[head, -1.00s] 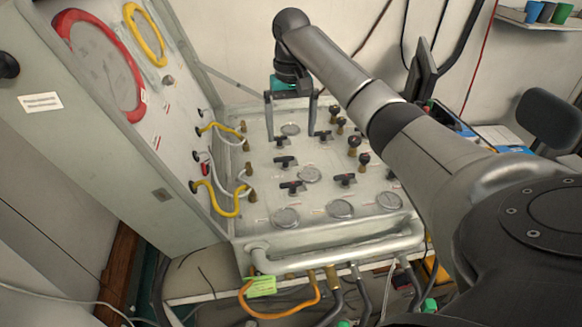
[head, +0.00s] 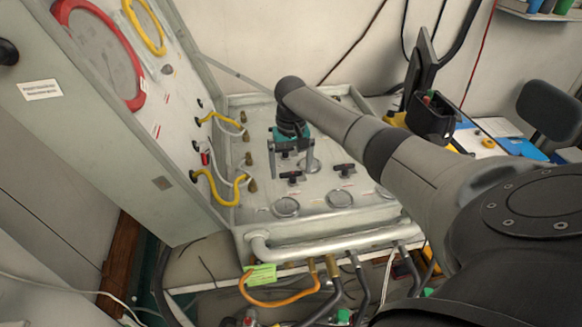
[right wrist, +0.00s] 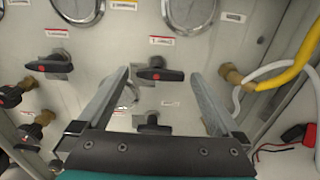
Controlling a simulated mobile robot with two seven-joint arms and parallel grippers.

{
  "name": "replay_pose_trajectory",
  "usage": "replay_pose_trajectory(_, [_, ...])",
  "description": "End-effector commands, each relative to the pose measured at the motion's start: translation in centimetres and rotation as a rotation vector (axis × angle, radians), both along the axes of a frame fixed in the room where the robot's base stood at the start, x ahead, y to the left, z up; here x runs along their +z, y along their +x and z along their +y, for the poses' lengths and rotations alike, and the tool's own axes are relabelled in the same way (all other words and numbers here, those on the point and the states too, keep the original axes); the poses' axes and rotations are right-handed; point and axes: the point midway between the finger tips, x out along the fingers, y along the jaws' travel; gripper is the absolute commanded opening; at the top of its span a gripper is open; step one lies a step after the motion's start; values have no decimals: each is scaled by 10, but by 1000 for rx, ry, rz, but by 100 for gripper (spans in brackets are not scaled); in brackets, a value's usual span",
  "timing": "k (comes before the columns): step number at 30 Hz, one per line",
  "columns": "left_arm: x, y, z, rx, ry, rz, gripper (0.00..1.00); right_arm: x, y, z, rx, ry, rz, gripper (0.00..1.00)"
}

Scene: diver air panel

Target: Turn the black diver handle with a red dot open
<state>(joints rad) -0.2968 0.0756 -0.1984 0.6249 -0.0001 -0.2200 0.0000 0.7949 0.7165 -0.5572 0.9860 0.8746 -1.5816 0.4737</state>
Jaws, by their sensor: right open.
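A black handle with a red dot (right wrist: 160,74) lies crosswise on its mount, in line with the gap between my right fingertips in the right wrist view. It seems to be the black handle (head: 292,178) at my right gripper (head: 291,174) in the head view. My right gripper (right wrist: 160,75) is open, with one finger on each side of that handle; I cannot tell if they touch it. Another black handle with a red dot (right wrist: 50,66) is to the left in the wrist view, and one (right wrist: 152,125) sits below, between the fingers. My left gripper is not in view.
Round gauges (head: 340,198) lie in the panel face. Brass fittings with yellow and white hoses (head: 226,196) stand on the left by the tall upright panel (head: 165,160). A pale pipe (head: 340,250) crosses the front edge. My right arm covers the panel's right part.

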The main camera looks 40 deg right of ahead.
Motion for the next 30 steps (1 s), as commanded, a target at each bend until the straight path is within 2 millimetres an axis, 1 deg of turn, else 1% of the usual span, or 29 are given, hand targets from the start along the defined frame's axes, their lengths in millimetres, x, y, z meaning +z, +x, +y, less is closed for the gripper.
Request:
replay_pose_trajectory(6, [0, -1, 0, -1, 1, 2, 100, 0, 0, 0, 1, 0, 0, 100])
replay_pose_trajectory(27, [0, -5, 3, -4, 4, 9, 100, 0, 0, 0, 0, 0, 0, 22])
replay_pose_trajectory(30, [0, -5, 3, -4, 4, 9, 100, 1, 0, 0, 2, 0, 0, 22])
